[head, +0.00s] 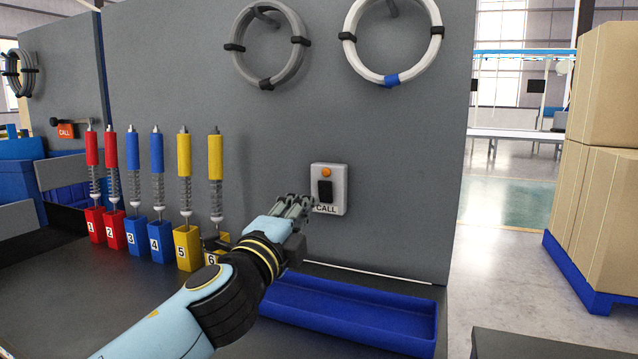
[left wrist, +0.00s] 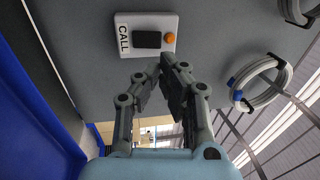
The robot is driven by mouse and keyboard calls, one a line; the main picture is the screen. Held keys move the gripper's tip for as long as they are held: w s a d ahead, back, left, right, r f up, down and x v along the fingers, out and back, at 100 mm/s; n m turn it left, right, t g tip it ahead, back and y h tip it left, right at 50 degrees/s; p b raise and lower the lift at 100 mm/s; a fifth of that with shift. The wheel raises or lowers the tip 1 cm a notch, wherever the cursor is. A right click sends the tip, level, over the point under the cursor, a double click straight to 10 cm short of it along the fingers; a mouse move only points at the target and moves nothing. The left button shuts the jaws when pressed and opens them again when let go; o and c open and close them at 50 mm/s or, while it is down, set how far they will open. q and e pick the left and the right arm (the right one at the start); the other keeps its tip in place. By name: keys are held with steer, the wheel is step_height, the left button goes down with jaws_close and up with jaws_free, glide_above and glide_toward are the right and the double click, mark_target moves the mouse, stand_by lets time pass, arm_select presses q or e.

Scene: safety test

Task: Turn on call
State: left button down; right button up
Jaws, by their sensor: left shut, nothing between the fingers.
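A white CALL box (head: 330,189) is fixed on the grey wall panel, with a black rocker switch (head: 325,191) and an orange lamp (head: 327,172) above it. In the left wrist view the CALL box (left wrist: 146,35) shows sideways, with the black switch (left wrist: 147,40) and the orange lamp (left wrist: 169,39). My left gripper (head: 306,202) is shut and empty, just left of and below the switch in the head view. Its fingertips (left wrist: 165,66) appear below the box in the wrist view; I cannot tell whether they touch it. My right gripper is not in view.
A blue tray (head: 350,305) lies below the panel. Numbered blocks with coloured spring tools, such as the yellow block (head: 188,251), stand left of my arm. Coiled hoses (head: 393,78) hang above. Cartons (head: 600,150) stand right.

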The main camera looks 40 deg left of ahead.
mark_target(324, 183)
arm_select(q)
steer(key=p+x, duration=0.1)
steer(key=x, duration=0.6)
steer(key=shift+w, duration=0.4)
steer(key=shift+r, duration=0.1)
steer(key=p, duration=0.2)
steer(key=r+p, duration=0.1)
steer(key=shift+w+a+g+p, duration=0.15)
steer(key=shift+w+g+p, duration=0.1)
steer(key=shift+g+p, duration=0.1)
steer(key=shift+f+b, duration=0.45)
steer(key=shift+s, duration=0.1)
